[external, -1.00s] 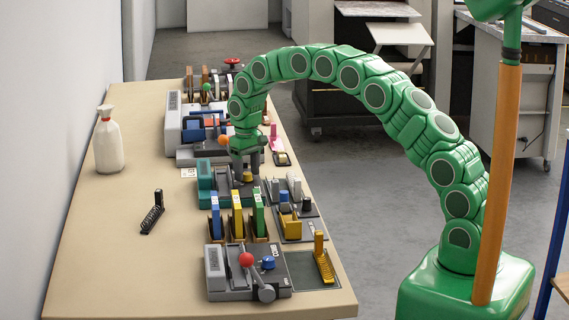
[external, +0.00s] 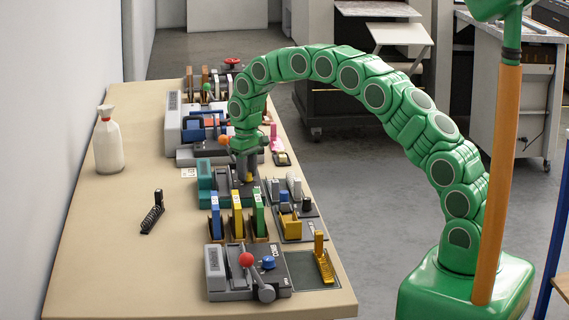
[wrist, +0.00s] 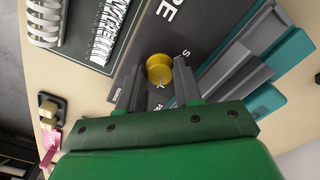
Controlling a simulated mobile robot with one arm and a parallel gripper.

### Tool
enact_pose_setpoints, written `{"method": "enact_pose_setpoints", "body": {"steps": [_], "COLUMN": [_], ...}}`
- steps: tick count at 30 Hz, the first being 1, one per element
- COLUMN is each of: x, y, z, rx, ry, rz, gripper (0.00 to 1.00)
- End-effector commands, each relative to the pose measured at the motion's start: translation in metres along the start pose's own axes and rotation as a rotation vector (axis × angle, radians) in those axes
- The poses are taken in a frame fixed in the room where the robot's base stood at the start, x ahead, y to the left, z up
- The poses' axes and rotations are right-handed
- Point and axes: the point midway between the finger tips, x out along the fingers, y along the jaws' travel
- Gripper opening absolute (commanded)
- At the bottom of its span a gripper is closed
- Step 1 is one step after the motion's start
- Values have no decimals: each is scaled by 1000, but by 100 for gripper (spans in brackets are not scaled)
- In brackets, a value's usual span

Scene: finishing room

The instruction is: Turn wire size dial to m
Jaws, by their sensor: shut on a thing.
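The wire size dial (wrist: 159,70) is a round yellow knob on a dark grey panel (wrist: 188,22). In the wrist view it sits between the fingertips of my gripper (wrist: 158,78), which is shut on it. An S shows on the panel at the dial's upper right; other markings are small or partly hidden, and I cannot read the setting surely. In the external view the dial shows as a small yellow spot (external: 249,178) below my gripper (external: 247,172), on the teal and grey machine (external: 206,176). The fingers hide part of it.
Blue, yellow and green upright pieces (external: 237,215) stand close in front of the machine. A grey machine with a red-knobbed lever (external: 246,260) is nearer. A white bottle (external: 108,143) and a black coil piece (external: 152,212) are on the left. The table's left side is mostly clear.

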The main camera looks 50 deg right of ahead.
Motion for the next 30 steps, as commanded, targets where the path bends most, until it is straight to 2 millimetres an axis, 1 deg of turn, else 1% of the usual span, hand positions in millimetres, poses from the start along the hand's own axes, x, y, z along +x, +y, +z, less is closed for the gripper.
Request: {"method": "enact_pose_setpoints", "body": {"steps": [8, 21, 30], "x": [0, 0, 0], "y": [0, 0, 0], "z": [0, 0, 0], "rx": [-192, -605, -832], "ry": [0, 0, 0], "rz": [0, -1, -1], "gripper": [4, 4, 4]}}
